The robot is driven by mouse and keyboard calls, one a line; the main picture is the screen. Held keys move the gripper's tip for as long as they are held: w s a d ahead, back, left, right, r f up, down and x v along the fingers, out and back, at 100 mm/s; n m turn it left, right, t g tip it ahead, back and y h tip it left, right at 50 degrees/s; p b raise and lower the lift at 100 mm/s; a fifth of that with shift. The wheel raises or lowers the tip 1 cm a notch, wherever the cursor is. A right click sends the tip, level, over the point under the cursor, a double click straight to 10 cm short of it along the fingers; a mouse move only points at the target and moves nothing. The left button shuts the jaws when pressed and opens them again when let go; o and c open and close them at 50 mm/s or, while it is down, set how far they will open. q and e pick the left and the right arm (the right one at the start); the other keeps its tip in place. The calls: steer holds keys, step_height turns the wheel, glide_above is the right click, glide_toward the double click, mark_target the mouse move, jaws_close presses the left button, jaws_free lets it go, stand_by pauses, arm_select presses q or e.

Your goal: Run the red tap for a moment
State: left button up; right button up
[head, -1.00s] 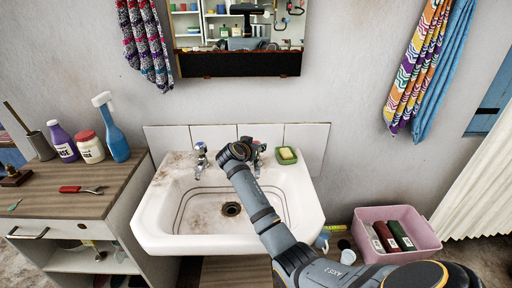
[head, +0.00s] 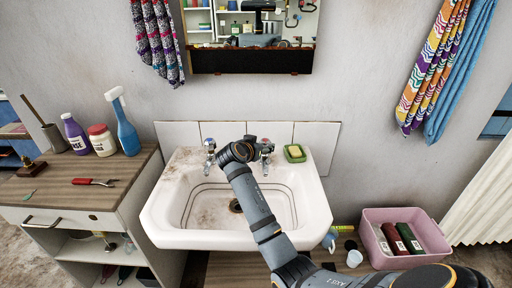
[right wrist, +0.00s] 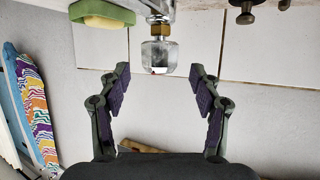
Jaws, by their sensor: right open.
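The red tap (head: 266,149) is a chrome tap with a red-marked handle at the back right of the white sink. In the head view my right wrist hides most of this gripper (head: 251,142), just left of the red tap. The blue-marked tap (head: 209,147) stands further left. No running water is visible. My left gripper is not in view.
The worn white sink (head: 318,205) has a green soap dish (head: 287,158) at its back right corner. A mirror cabinet (head: 248,62) hangs above. A wooden-topped cabinet (head: 62,170) stands left, and a pink crate (head: 437,243) on the floor at right.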

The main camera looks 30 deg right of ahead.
steer(key=v, duration=0.7)
steer(key=shift+s, duration=0.15)
steer(key=shift+a, duration=0.1)
